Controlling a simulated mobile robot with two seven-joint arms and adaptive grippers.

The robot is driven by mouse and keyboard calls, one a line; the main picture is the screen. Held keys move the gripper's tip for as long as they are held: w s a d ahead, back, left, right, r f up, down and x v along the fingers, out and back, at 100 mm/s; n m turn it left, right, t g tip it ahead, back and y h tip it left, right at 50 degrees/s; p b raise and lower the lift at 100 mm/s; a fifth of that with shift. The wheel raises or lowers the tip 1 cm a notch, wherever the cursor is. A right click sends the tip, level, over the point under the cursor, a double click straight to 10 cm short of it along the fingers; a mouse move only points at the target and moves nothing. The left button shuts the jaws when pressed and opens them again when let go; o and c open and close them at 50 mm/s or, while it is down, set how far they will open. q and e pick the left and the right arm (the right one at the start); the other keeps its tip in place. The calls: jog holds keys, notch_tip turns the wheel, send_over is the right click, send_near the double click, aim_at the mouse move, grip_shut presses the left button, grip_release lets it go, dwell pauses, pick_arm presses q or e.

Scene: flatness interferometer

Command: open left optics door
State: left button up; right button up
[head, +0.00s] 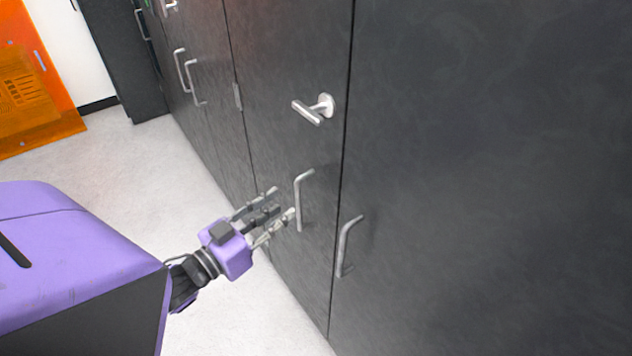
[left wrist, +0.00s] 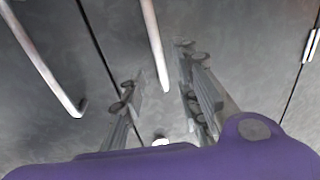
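The dark grey cabinet door (head: 285,60) carries a silver lever (head: 315,108) and, below it, a silver bar pull handle (head: 299,205). It is closed, flush with the panel on its right. I take it to be the left optics door. My left gripper (head: 281,202) is open just left of this pull handle, its fingers spread and pointing at the door. In the left wrist view, the handle (left wrist: 154,42) runs down between and beyond the two open fingers (left wrist: 163,95). I cannot tell whether either finger touches it. My right gripper is in neither view.
A second pull handle (head: 346,245) is on the wide dark panel (head: 490,180) to the right, across a narrow seam; it also shows in the left wrist view (left wrist: 42,58). More handled doors (head: 190,78) run away to the left. Pale floor (head: 130,165) is clear beside them. An orange panel (head: 35,85) stands far left.

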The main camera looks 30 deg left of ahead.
aim_at(297, 197)
pick_arm(q)
jog(key=w, duration=0.3)
jog(key=w+d, duration=0.1)
jog(key=w, duration=0.2)
jog(key=shift+w+d+p, duration=0.2)
jog(key=shift+w+p, duration=0.05)
jog(key=shift+p, duration=0.15)
grip_shut()
